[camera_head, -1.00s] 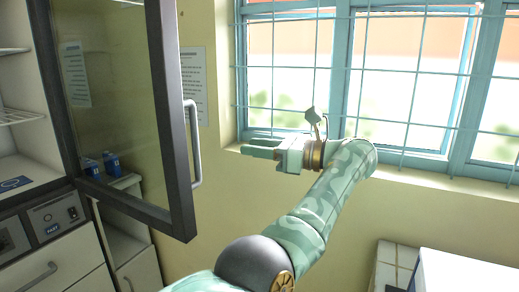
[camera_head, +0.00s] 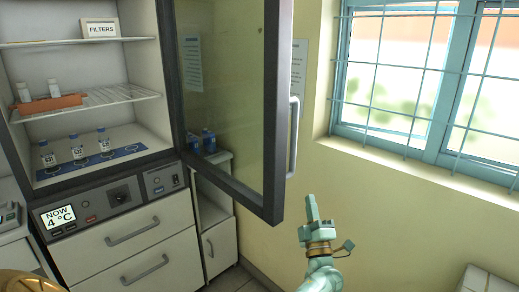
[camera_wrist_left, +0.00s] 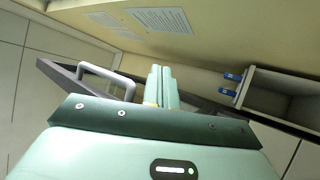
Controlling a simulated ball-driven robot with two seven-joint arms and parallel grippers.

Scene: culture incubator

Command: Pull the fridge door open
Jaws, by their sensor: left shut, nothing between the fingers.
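The fridge door (camera_head: 235,105), a dark frame with a glass pane, stands wide open, swung out to the right of the cabinet in the head view. Its grey bar handle (camera_head: 294,135) is on the outer side near the free edge. The handle also shows in the left wrist view (camera_wrist_left: 108,76), left of the fingers. My left gripper (camera_head: 310,202) is just right of and below the door's lower corner, apart from the handle. Its fingers are shut and empty; they also show in the left wrist view (camera_wrist_left: 162,80). My right gripper is out of view.
The open fridge holds a wire shelf (camera_head: 110,95) with an orange rack (camera_head: 48,104) and several bottles on a blue mat (camera_head: 125,152). Drawers (camera_head: 135,240) are below. A small cabinet (camera_head: 215,230) stands behind the door. A barred window (camera_head: 400,90) is at right.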

